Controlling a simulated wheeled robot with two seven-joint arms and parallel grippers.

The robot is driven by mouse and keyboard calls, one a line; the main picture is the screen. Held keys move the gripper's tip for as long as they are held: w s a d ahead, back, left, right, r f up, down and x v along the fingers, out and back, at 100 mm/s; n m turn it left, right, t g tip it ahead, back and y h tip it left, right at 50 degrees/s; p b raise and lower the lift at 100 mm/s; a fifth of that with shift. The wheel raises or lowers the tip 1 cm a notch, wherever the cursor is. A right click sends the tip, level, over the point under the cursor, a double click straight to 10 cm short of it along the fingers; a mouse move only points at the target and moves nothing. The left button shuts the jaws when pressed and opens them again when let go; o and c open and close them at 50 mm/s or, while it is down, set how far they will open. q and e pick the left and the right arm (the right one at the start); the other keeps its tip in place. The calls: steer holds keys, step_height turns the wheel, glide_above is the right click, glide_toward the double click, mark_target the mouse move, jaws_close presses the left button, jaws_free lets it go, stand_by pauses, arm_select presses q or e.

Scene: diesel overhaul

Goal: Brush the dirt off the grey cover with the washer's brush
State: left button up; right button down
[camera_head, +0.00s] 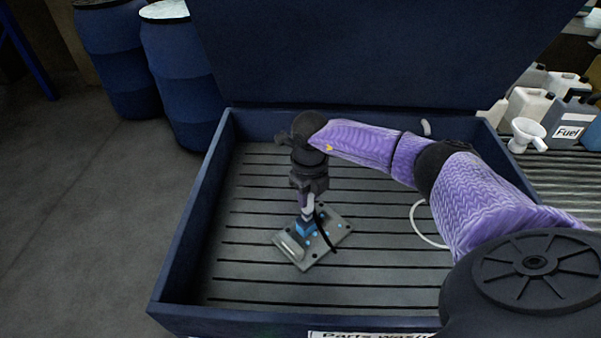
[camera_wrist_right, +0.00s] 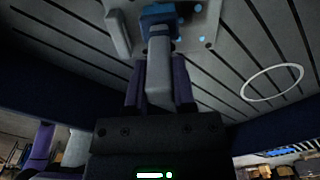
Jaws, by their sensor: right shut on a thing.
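The grey cover (camera_head: 333,222) lies flat on the slatted floor of the parts washer (camera_head: 250,275), left of its middle. It is a squarish plate with small dark holes, a raised bar and several blue spots on top. My right gripper (camera_head: 308,196) points down over the cover and is shut on the pale handle of the brush (camera_head: 305,226). The brush's blue head is on or just over the cover; it also shows in the right wrist view (camera_wrist_right: 160,14). The handle (camera_wrist_right: 159,75) sits between the two fingers (camera_wrist_right: 158,95). My left gripper is not in view.
The washer's dark blue walls (camera_head: 185,230) and raised lid (camera_head: 370,55) surround the work. Blue drums (camera_head: 180,80) stand at the left; jugs and a funnel (camera_head: 527,133) stand at the right.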

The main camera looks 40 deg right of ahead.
steer(key=d+b, duration=0.3)
steer(key=d, duration=0.4)
steer(key=shift+w+d, duration=0.2)
steer(key=shift+d, duration=0.1)
steer(key=shift+r, duration=0.1)
step_height(320, 180, up, 6)
steer(key=p, duration=0.4)
steer(key=shift+p, duration=0.3)
step_height(320, 180, up, 3)
steer(key=p, duration=0.2)
steer(key=shift+p, duration=0.4)
